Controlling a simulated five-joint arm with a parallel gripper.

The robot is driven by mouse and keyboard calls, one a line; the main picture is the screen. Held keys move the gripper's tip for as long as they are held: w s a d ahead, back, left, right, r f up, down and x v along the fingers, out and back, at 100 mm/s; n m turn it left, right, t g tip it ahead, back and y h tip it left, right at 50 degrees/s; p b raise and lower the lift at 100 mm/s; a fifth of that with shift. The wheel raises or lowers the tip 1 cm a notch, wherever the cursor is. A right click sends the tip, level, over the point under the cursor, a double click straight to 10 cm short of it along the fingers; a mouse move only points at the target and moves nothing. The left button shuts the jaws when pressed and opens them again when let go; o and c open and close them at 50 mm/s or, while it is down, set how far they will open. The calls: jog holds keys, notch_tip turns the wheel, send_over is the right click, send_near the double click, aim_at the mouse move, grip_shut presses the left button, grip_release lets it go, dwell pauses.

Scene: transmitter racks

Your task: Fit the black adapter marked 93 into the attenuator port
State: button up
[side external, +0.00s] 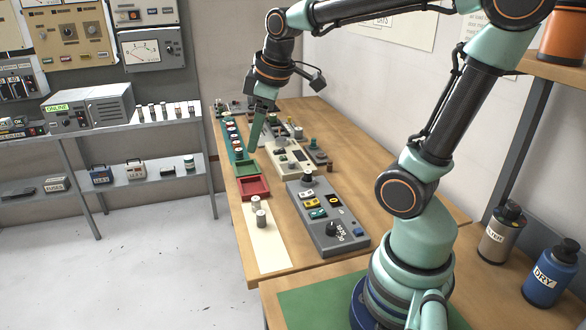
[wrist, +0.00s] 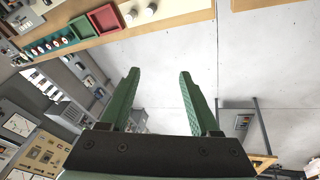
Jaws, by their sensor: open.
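My gripper (side external: 253,138) is over the far left part of the bench, near the teal rack (side external: 238,156) with a row of small round parts. Its two green fingers are apart and empty in the wrist view (wrist: 157,76), with only floor between them. The same row of parts (wrist: 48,44) shows at the upper left there. I cannot make out a mark 93 on any part, so I cannot tell which is the black adapter. A grey panel box (side external: 328,222) with a dark knob and coloured parts stands on the bench; I cannot tell which opening is the attenuator port.
A red tray (side external: 254,188) and a green tray (side external: 246,169) lie by the rack. Two pale cylinders (side external: 259,215) stand on a cream strip. More devices (side external: 291,157) fill the bench behind. Shelves (side external: 130,186) stand left, across open floor (side external: 130,270).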

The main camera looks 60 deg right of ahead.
jog(key=s+a+f+m+t, duration=0.1)
jog(key=s+a+m, duration=0.3)
jog(key=a, duration=0.3)
jog(key=shift+s+f+m+y, duration=0.25)
jog(key=shift+s+m+y, duration=0.15)
jog(key=shift+s, duration=0.15)
jog(key=shift+o, duration=0.3)
jog(key=shift+d, duration=0.15)
